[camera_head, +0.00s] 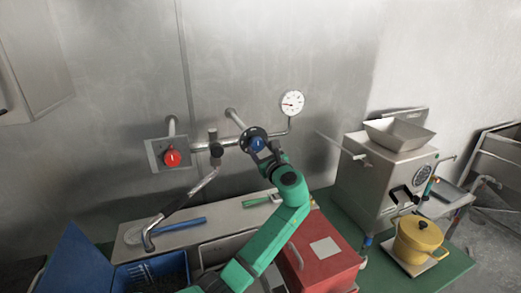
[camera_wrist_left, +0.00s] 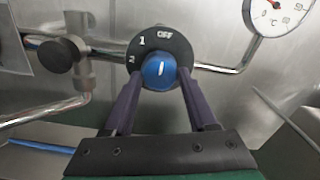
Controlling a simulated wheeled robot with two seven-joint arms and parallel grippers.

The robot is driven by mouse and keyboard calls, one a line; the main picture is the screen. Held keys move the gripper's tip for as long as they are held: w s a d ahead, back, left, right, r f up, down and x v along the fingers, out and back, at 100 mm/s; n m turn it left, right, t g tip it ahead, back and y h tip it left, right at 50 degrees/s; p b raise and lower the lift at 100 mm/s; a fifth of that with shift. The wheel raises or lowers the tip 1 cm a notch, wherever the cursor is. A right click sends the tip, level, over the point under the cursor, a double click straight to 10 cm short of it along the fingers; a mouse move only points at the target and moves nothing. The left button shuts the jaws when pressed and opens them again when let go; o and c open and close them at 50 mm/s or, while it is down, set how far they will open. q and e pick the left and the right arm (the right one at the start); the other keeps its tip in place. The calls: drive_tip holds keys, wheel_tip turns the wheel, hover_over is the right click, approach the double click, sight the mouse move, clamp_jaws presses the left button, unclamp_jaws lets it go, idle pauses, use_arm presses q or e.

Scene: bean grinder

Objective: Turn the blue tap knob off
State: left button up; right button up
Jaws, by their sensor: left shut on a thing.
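The blue tap knob (camera_head: 257,144) sits on a round black dial on the wall pipe. In the left wrist view the blue knob (camera_wrist_left: 159,72) shows a white line pointing nearly straight up, roughly toward the OFF mark (camera_wrist_left: 165,35) on the black dial (camera_wrist_left: 178,46). The marks 1 and 2 are to the left of OFF. My left gripper (camera_wrist_left: 157,84) is shut on the blue knob, with one dark finger on each side. It also shows in the head view (camera_head: 262,152). My right gripper is not in view.
A red knob (camera_head: 172,158) is on the wall at left. A curved spout (camera_head: 180,203) hangs left of my arm. Below are a blue crate (camera_head: 150,273), a red box (camera_head: 318,262), a grinder (camera_head: 385,175) and a yellow pot (camera_head: 418,240).

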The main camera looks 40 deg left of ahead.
use_arm(q)
drive_tip(key=shift+r, duration=0.35)
drive_tip(key=o, duration=1.4)
drive_tip(key=shift+a, duration=0.1)
drive_tip(key=shift+c, duration=0.2)
drive_tip(key=shift+f, duration=0.25)
drive_tip(key=shift+f, duration=0.1)
drive_tip(key=b+v, duration=0.5)
drive_tip(key=v, duration=0.9)
drive_tip(key=shift+b, duration=0.3)
